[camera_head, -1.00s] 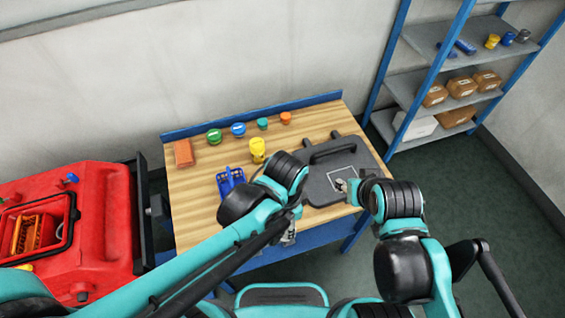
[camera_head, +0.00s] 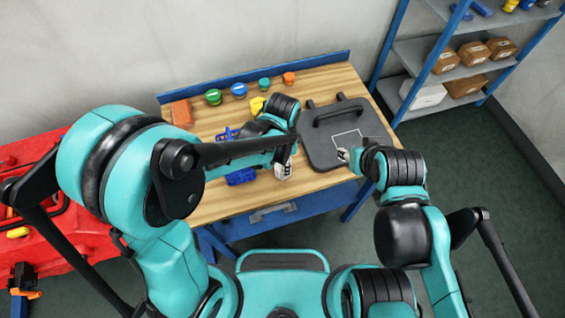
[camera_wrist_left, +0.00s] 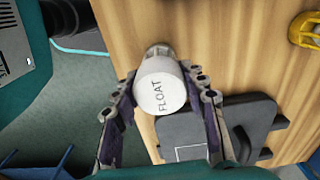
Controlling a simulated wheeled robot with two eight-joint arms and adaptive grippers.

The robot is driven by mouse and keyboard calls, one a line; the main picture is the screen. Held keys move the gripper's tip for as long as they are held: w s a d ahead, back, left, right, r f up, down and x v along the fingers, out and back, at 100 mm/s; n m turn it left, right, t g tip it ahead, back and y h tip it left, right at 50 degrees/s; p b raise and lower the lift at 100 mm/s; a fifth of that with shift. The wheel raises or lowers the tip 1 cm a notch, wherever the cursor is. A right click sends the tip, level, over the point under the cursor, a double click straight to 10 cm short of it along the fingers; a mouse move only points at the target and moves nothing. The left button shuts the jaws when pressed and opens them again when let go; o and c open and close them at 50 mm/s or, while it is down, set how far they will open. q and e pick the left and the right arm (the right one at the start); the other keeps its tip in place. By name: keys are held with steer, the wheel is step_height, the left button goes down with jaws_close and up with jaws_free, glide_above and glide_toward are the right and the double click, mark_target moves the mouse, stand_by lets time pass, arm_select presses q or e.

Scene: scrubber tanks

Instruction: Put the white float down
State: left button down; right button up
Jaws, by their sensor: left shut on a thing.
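The white float (camera_wrist_left: 163,92) is a short white cylinder with "FLOAT" printed on its end face. In the left wrist view it sits between the two fingers of my left gripper (camera_wrist_left: 159,84), which are shut on it. In the head view my left gripper (camera_head: 284,171) is over the front part of the wooden workbench (camera_head: 215,205), left of a dark grey lid-like plate (camera_head: 325,150) with a white outlined square. The float is hard to make out there. My right gripper (camera_head: 344,155) is over the plate's right front; its jaws are too small to read.
Green (camera_head: 213,97), blue (camera_head: 239,90), teal and orange small round items line the bench's back edge. An orange-brown block (camera_head: 181,112) is at back left. A yellow item (camera_head: 257,105) and blue items (camera_head: 240,177) are partly hidden by my left arm. A red machine stands left.

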arm_select(q)
steer(key=shift+f, duration=0.1)
steer(key=shift+f, duration=0.15)
steer(key=c, duration=0.9)
jaws_free()
steer(key=shift+o, duration=0.2)
